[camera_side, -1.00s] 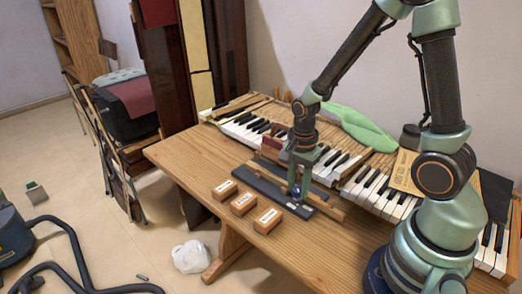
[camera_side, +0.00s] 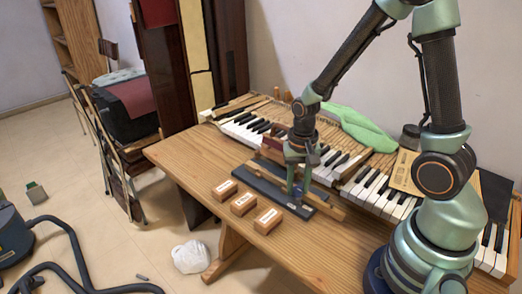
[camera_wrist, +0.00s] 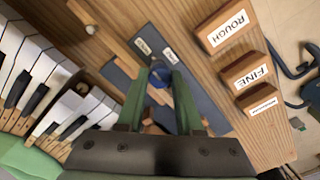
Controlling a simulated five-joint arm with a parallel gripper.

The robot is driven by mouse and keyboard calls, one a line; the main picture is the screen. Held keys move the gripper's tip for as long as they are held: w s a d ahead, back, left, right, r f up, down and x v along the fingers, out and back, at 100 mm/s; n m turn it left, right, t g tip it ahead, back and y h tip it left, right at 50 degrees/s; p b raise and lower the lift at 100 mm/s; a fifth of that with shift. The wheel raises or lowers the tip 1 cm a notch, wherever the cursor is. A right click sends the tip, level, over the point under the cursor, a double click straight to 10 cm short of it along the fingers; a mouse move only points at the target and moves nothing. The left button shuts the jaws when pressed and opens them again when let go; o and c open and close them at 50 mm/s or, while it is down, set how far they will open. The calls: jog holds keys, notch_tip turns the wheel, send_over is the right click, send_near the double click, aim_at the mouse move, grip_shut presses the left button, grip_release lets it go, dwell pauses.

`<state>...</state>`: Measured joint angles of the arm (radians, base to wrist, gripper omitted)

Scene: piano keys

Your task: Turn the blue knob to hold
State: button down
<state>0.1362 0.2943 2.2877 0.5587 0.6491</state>
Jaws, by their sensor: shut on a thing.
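The blue knob (camera_wrist: 160,78) sits on a dark panel (camera_wrist: 201,83) and shows between my fingertips in the wrist view. My gripper (camera_wrist: 158,84) is shut on the knob from above, one green finger on each side. Two small white labels (camera_wrist: 142,46) (camera_wrist: 170,54) lie on the panel just beyond the knob; I cannot read them surely. In the side view my gripper (camera_side: 297,190) points down onto the panel (camera_side: 262,187), and the fingers mostly hide the knob. I cannot tell which label the knob points to.
Wooden blocks labelled ROUGH (camera_wrist: 226,26) and FINE (camera_wrist: 245,72), plus one with an unclear label (camera_wrist: 262,100), stand beside the panel. Piano keys (camera_side: 250,129) run behind it. A green cloth (camera_side: 358,128) lies on the keyboard's far side. The table front is clear.

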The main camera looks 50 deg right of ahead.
aim_at(298, 189)
dwell(0.3)
jog(key=c, duration=0.6)
grip_release()
jog(key=shift+o, duration=0.2)
jog(key=shift+r, duration=0.1)
notch_tip(298, 189, up, 12)
